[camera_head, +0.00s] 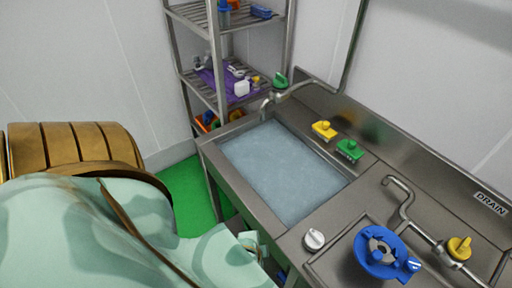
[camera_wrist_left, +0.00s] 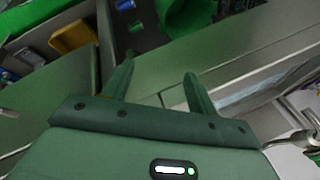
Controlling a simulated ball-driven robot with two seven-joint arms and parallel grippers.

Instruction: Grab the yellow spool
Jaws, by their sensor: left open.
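I cannot make out a clear yellow spool in either view. A yellow block-like thing with a knob (camera_head: 324,130) sits on the sink's back ledge. A yellow piece (camera_wrist_left: 74,37) shows at the upper left of the left wrist view, and I cannot tell what it is. My left gripper (camera_wrist_left: 160,66) is open, with its two green fingers apart and nothing visible between them. In the head view my left arm fills the lower left and its fingertips are not clear. My right gripper is not in view.
A sink basin full of water (camera_head: 280,168) is set in the steel counter. A green brush-like thing (camera_head: 350,149), a blue round fitting (camera_head: 382,252), a white knob (camera_head: 314,239) and a yellow valve handle (camera_head: 459,247) are on it. A wire shelf rack (camera_head: 215,50) stands behind. Green floor (camera_head: 187,196) shows between.

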